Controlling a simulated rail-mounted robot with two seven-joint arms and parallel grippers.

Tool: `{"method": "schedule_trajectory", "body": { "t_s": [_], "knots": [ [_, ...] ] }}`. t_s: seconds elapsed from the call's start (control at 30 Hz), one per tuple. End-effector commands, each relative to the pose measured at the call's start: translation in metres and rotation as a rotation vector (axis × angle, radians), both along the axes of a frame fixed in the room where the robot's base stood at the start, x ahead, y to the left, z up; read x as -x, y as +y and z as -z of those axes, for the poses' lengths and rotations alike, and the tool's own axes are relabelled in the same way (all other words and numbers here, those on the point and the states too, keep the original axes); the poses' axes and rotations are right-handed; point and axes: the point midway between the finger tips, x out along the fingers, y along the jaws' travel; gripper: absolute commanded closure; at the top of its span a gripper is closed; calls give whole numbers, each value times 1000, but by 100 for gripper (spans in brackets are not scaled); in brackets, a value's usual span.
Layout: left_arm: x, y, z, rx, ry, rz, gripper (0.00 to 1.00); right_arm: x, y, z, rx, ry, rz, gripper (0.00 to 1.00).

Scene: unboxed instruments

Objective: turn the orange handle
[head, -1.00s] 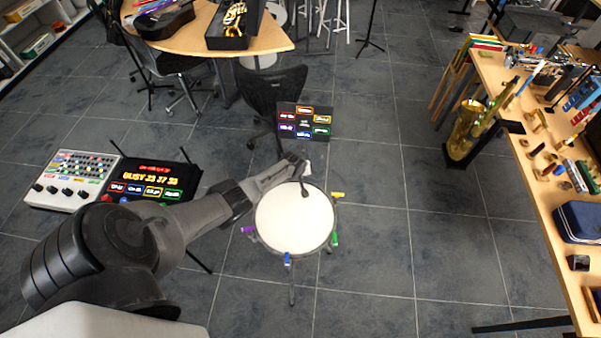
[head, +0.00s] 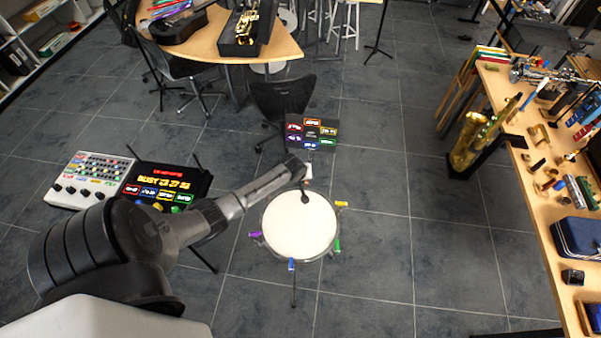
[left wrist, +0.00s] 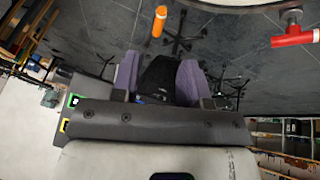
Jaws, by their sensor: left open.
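The orange handle (left wrist: 159,22) shows in the left wrist view as a short upright peg at the top middle, beyond my fingers. A red handle (left wrist: 293,38) is at the right there. In the head view a round white drum (head: 299,226) stands mid-floor with colored handles around its rim; my arm hides its far-left side, and I cannot make out the orange handle there. My left gripper (head: 304,180) is at the drum's far edge. In the left wrist view its two fingers (left wrist: 158,78) are apart and empty, short of the orange handle. My right gripper is not in view.
Purple (head: 255,234), blue (head: 292,265), green (head: 337,246) and yellow (head: 342,204) handles ring the drum. A lit panel (head: 311,131) stands behind it. A mixer (head: 88,180) and display box (head: 165,184) are at left. A workbench (head: 556,262) is at right, with clear floor between.

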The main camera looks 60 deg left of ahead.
Motion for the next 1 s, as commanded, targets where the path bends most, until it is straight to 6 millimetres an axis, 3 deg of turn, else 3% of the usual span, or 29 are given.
{"method": "schedule_trajectory", "body": {
  "t_s": [0.3,1.0],
  "knots": [
    [7,-6,-19,0,-1,0,59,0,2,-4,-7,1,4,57],
    [7,-6,-20,0,-1,0,59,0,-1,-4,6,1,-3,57]
  ]
}}
